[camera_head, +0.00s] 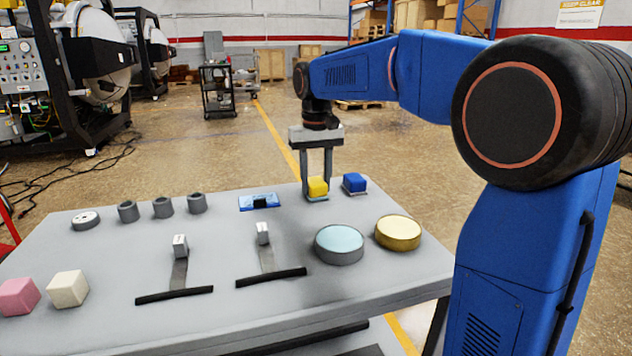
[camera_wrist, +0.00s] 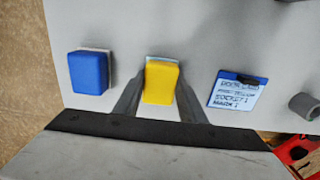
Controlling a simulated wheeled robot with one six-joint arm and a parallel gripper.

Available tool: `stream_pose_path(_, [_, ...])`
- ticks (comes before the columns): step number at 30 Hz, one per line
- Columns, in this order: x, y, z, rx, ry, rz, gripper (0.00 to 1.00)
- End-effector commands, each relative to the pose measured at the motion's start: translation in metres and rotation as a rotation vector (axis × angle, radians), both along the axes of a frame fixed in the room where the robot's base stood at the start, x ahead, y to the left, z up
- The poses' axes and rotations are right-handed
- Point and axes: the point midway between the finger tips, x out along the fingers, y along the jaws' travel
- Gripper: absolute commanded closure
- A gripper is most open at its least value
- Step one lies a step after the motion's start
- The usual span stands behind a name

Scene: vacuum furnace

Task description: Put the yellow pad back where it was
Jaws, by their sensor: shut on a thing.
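The yellow pad (camera_head: 317,186) is a small yellow block at the back right of the grey table. My gripper (camera_head: 317,190) reaches down over it with its two fingers shut on its sides. In the wrist view the yellow pad (camera_wrist: 161,82) sits between the fingertips (camera_wrist: 158,90). A pale patch shows at its far edge, and in the head view a light base shows just under it. I cannot tell whether the pad touches that base.
A blue-and-white card (camera_head: 259,201) lies left of the gripper. Round blue (camera_head: 339,243) and yellow (camera_head: 398,232) discs stand in front. Two small levers (camera_head: 180,246), several grey cylinders (camera_head: 163,207), a pink cube (camera_head: 18,297) and a white cube (camera_head: 68,288) stand further left.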

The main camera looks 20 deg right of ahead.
Motion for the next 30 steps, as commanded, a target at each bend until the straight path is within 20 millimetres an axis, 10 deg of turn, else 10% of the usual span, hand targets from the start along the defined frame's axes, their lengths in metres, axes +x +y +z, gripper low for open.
stream_pose_path(9, [0.0,0.0,-0.002,0.0,0.0,0.0,0.91])
stream_pose_path(10, [0.0,0.0,-0.002,0.0,0.0,0.0,0.58])
stream_pose_path(12, [0.0,0.0,-0.002,0.0,0.0,0.0,0.44])
stream_pose_path(30, [0.001,0.0,0.033,0.0,-0.003,0.0,0.44])
